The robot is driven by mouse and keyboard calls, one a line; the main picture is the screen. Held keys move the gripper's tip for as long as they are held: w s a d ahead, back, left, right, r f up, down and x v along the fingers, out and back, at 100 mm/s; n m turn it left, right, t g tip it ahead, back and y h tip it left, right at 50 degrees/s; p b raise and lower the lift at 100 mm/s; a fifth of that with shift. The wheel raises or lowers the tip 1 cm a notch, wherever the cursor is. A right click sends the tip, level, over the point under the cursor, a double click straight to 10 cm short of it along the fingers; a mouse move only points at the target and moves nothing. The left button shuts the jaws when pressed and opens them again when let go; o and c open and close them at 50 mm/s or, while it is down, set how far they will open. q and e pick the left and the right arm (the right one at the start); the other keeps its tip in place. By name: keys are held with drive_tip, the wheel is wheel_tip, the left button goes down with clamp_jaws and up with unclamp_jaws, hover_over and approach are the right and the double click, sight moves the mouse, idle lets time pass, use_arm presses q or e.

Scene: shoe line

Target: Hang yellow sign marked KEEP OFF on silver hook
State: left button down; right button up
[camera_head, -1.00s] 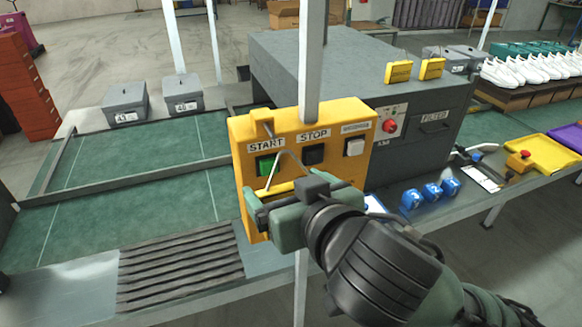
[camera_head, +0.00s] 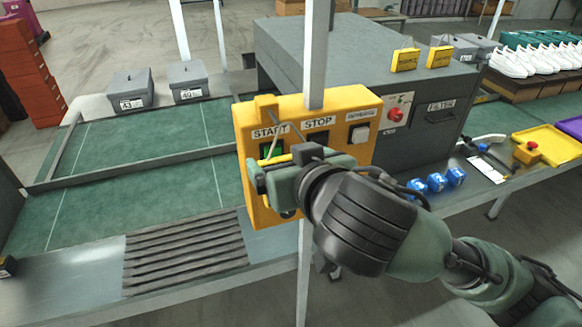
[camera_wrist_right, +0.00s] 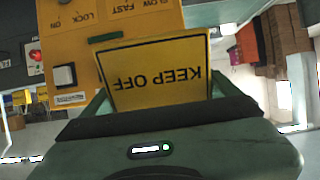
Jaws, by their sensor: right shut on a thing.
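The yellow sign (camera_wrist_right: 155,85) marked KEEP OFF shows upside down in the right wrist view, between the fingers of my right gripper (camera_wrist_right: 165,100). In the head view my right gripper (camera_head: 285,178) is shut on it, in front of the yellow control box (camera_head: 362,112). Only a thin yellow edge of the sign shows there. A thin wire loop (camera_head: 277,138) rises above the gripper toward a small yellow block (camera_head: 266,104) at the box's upper left. I cannot make out the silver hook, nor tell whether the loop touches anything. My left gripper is out of view.
A light post (camera_head: 315,60) rises behind the control box. The box's START and STOP buttons are close to my gripper. A grey machine (camera_head: 385,75) stands behind, right. Blue blocks (camera_head: 436,184) lie right of my arm. The green belt (camera_head: 150,195) is open at left.

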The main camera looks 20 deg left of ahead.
sight(277, 149)
drive_tip(key=shift+w+a+f+b, duration=0.1)
drive_tip(key=shift+w+a+b, duration=0.15)
drive_tip(key=shift+w+a, duration=0.5)
drive_tip(key=shift+w+a+f+b, duration=0.15)
drive_tip(key=shift+w+a, duration=0.25)
drive_tip(key=shift+w, duration=0.55)
drive_tip(key=shift+x, duration=0.9)
drive_tip(key=shift+f, duration=0.15)
drive_tip(key=o, duration=1.3)
drive_tip(key=shift+c, duration=0.2)
drive_tip(key=shift+s, duration=0.1)
